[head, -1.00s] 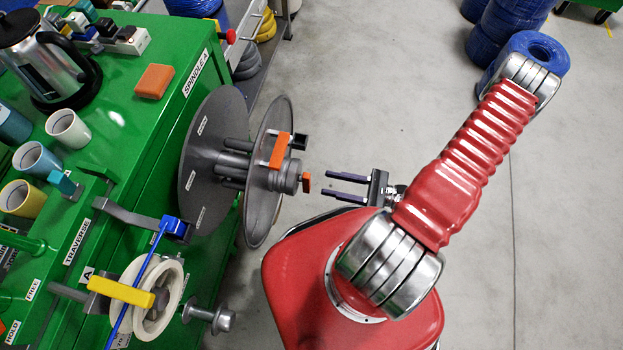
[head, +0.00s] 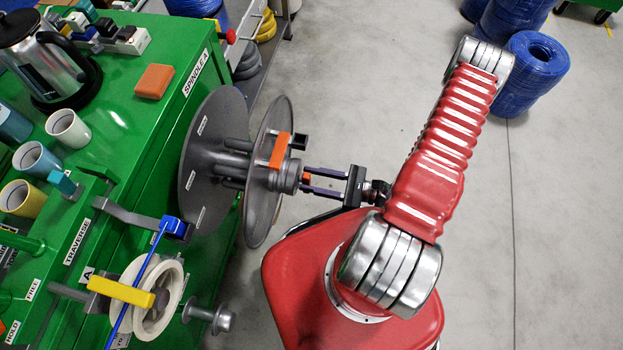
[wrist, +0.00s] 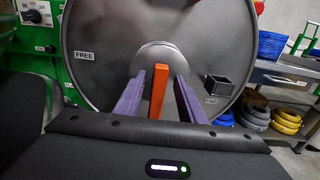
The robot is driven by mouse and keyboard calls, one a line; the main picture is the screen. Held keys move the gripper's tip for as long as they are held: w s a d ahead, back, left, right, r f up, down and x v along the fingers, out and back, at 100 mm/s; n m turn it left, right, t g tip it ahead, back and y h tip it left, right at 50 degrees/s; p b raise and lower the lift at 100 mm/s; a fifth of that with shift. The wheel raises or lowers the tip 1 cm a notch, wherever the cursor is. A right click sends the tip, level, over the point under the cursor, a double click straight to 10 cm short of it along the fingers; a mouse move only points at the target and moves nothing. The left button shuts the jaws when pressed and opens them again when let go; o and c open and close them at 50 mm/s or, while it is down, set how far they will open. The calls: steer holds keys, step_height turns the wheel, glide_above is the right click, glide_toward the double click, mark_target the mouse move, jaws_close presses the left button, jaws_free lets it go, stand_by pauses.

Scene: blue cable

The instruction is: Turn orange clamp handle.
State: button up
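The orange clamp handle (head: 306,177) is a small orange bar at the hub of the grey spindle disc (head: 264,215). In the wrist view the handle (wrist: 158,92) stands upright between my two purple-grey fingers. My gripper (head: 305,179) is open, with one finger on each side of the handle and narrow gaps visible. I see no clear contact. A second, larger orange bar (head: 279,151) is fixed near the disc, above the hub in the head view.
The green machine bench (head: 150,130) fills the left, with cups, a kettle and an orange block (head: 154,81) on top. A white spool (head: 150,310) with a yellow bar sits below. Blue cable coils (head: 530,70) stand at upper right. The floor is clear to the right.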

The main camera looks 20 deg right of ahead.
steer(key=shift+c, duration=0.5)
jaws_close()
steer(key=shift+a, duration=0.15)
